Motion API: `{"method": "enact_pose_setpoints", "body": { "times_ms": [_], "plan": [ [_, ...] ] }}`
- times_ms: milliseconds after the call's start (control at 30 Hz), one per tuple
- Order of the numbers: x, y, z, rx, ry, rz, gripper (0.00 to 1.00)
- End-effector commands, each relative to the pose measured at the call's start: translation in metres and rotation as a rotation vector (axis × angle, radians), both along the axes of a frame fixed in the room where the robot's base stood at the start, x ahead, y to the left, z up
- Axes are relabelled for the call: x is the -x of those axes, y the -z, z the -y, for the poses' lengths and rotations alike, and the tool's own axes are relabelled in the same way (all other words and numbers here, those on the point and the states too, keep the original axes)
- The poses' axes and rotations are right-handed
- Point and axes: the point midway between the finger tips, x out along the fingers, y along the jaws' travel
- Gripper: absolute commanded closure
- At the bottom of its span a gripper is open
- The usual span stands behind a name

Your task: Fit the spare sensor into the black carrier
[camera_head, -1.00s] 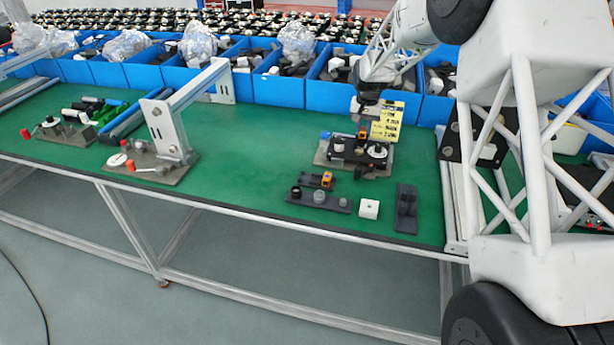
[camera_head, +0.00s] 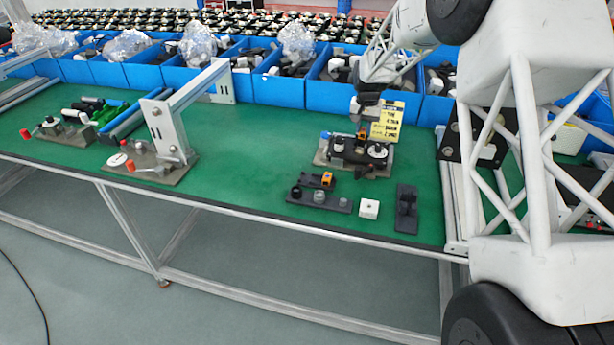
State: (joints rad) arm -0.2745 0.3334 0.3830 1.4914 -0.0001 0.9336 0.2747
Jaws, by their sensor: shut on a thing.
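My gripper (camera_head: 362,127) is at the work fixture on the right half of the green bench. It is shut on a small orange-and-black sensor (camera_head: 362,134), mostly hidden by the fingers. The sensor is right at the back edge of the black carrier (camera_head: 357,156), which lies on a grey base plate (camera_head: 322,158) with white round parts on it. I cannot tell whether the sensor touches the carrier. A second orange-and-black sensor (camera_head: 328,179) lies on a dark block in front of the fixture.
A yellow label card (camera_head: 388,121) stands behind the carrier. Blue bins (camera_head: 278,92) line the back. The bench's middle (camera_head: 250,160) is clear.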

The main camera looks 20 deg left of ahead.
Motion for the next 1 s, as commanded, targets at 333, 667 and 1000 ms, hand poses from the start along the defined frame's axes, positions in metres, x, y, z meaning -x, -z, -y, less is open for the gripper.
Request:
{"method": "enact_pose_setpoints", "body": {
  "times_ms": [333, 667, 1000],
  "plan": [
    [0.000, 0.009, 0.000, 0.000, 0.000, -0.001, 1.00],
    [0.000, 0.020, 0.000, 0.000, 0.000, 0.000, 1.00],
    [0.000, 0.020, 0.000, 0.000, 0.000, 0.000, 1.00]
  ]
}}
